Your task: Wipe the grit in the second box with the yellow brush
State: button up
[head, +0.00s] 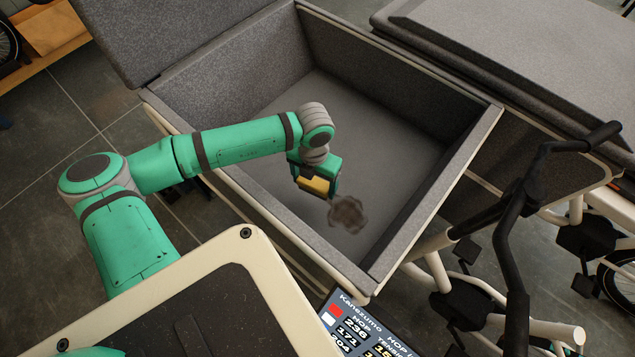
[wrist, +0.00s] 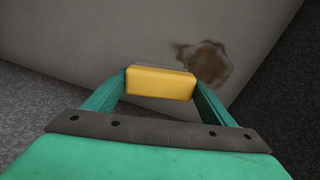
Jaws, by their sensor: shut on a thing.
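My gripper (head: 318,184) is shut on the yellow brush (head: 314,186) and holds it inside the open grey box (head: 263,204). In the wrist view the yellow brush (wrist: 160,83) sits between the two green fingers of my gripper (wrist: 158,88). A dark brown patch of grit (head: 348,214) lies on the box floor, just right of and below the brush in the head view. In the wrist view the grit (wrist: 206,63) shows beyond the brush, to its upper right. I cannot tell whether the brush touches the floor. Bristles are hidden.
The box's raised lid (head: 150,30) stands at the upper left. A closed grey box (head: 520,50) stands at the right. A bike's black handlebar (head: 545,165) is close to the right wall. A display panel (head: 362,330) is below the front corner. The box floor is otherwise clear.

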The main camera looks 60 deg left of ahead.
jog(key=shift+s+d, duration=0.2)
jog(key=shift+s, duration=0.35)
jog(key=w+d+r, duration=0.1)
jog(key=w+d, duration=0.3)
jog(key=d, duration=1.2)
dwell(1.3)
jog(key=shift+w+r, duration=0.15)
jog(key=shift+d+r, duration=0.1)
jog(key=shift+r, duration=2.85)
jog(key=shift+r, duration=1.45)
